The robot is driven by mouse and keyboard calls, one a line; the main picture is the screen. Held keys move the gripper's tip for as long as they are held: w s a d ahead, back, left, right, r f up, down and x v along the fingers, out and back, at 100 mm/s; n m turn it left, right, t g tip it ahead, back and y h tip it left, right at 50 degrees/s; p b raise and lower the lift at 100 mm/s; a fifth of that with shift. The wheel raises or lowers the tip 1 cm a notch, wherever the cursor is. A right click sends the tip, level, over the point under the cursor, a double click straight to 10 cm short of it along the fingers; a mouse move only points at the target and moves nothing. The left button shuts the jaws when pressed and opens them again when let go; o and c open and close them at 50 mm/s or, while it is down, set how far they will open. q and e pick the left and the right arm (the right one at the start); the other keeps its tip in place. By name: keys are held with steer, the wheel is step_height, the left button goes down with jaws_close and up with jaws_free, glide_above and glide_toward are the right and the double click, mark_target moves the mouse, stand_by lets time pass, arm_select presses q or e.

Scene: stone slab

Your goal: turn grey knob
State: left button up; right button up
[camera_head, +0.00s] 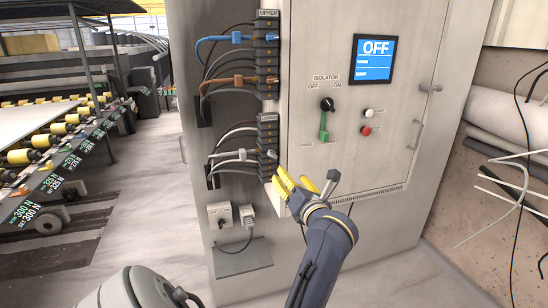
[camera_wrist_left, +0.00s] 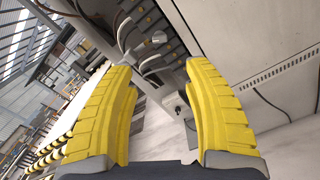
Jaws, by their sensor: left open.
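On the cabinet door, a dark round knob (camera_head: 327,103) sits under the word ISOLATOR, between OFF and ON. A green handle (camera_head: 323,124) hangs down below it. Lower left, a small grey box (camera_head: 219,214) has a small rotary knob on its face; a similar box shows partly in the left wrist view (camera_wrist_left: 180,108). I cannot tell which knob is the grey one. My left gripper (camera_head: 291,178) is open and empty, in front of the cabinet's lower part, below the isolator. Its yellow fingers (camera_wrist_left: 162,105) stand wide apart in the left wrist view. My right gripper is not in view.
Connector blocks (camera_head: 267,60) with blue, brown, white and grey cables line the cabinet's left part. A screen (camera_head: 373,60) reads OFF. A white button (camera_head: 367,113) and a red button (camera_head: 366,131) sit right of the isolator. Loose cables (camera_head: 515,190) hang at the right.

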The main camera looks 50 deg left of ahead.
mark_target(274, 156)
arm_select(q)
steer(key=x, duration=1.7)
jaws_close()
steer(key=shift+r, duration=0.1)
